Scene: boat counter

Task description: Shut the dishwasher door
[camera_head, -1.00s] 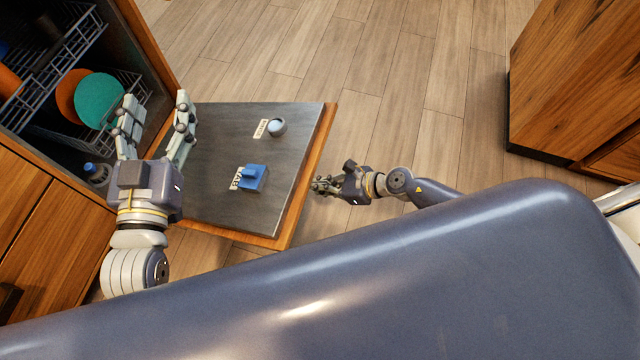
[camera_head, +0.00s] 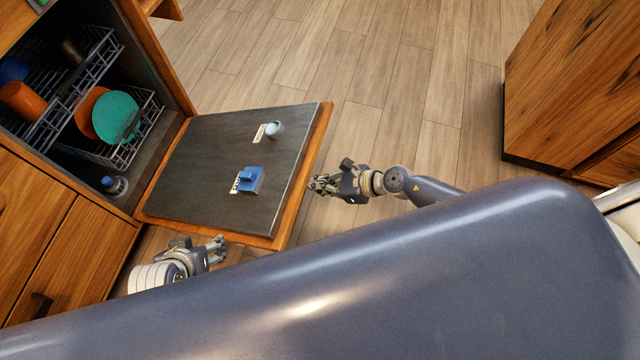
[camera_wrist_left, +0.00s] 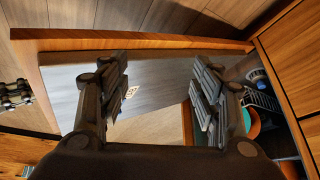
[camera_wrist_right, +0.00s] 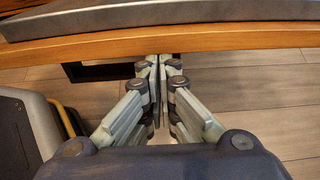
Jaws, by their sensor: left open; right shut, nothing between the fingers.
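The dishwasher door (camera_head: 205,155) is folded down open, its dark inner face up and its wooden edge outward. A blue dispenser (camera_head: 249,180) and a small round cap (camera_head: 274,129) sit on that face. My left gripper (camera_head: 218,248) is open and empty, low by the door's near side edge. In the left wrist view, the door (camera_wrist_left: 150,90) shows beyond and between its fingers. My right gripper (camera_head: 318,185) is shut and empty, just off the door's outer edge. In the right wrist view, the door's wooden edge (camera_wrist_right: 230,38) lies ahead of the shut fingertips.
Inside the dishwasher are wire racks (camera_head: 120,150) with a teal plate (camera_head: 116,117), an orange plate (camera_head: 88,108) and an orange cup (camera_head: 22,101). A wooden cabinet (camera_head: 575,90) stands at right. Clear plank floor (camera_head: 400,90) lies between.

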